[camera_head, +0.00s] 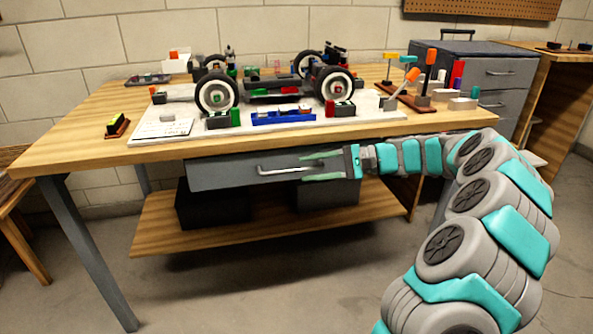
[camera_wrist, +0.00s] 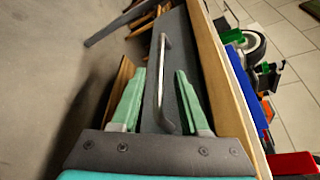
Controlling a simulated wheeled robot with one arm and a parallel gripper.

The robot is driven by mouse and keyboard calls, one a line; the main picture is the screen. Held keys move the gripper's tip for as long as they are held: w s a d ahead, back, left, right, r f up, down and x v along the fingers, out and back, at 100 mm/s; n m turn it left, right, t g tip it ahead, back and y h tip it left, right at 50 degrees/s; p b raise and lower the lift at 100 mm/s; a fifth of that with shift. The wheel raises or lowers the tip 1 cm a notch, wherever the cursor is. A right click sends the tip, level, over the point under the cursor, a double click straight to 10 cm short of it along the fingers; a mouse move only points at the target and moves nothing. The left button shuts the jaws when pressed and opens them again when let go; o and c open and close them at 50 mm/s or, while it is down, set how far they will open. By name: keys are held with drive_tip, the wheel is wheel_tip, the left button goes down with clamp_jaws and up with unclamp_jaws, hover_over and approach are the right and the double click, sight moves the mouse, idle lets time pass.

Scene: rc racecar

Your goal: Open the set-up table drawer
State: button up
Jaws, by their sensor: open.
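The set-up table (camera_head: 75,150) has a wooden top and grey legs. Its grey drawer (camera_head: 222,173) hangs under the front edge and looks closed. A silver bar handle (camera_head: 285,171) runs along the drawer front; it also shows in the wrist view (camera_wrist: 160,85). My gripper (camera_head: 305,167) is open at the right part of the handle, with green fingers above and below it. In the wrist view my gripper (camera_wrist: 157,85) has the handle between its two fingers, with a gap on each side.
On the tabletop stands an RC car chassis (camera_head: 275,85) on a white board (camera_head: 145,141) with tools around it. A wooden lower shelf (camera_head: 160,235) holds dark boxes (camera_head: 205,205). A grey cabinet (camera_head: 505,72) stands behind right. Floor in front is clear.

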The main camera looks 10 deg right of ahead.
sight(302, 169)
drive_tip(key=shift+x, duration=1.95)
clamp_jaws()
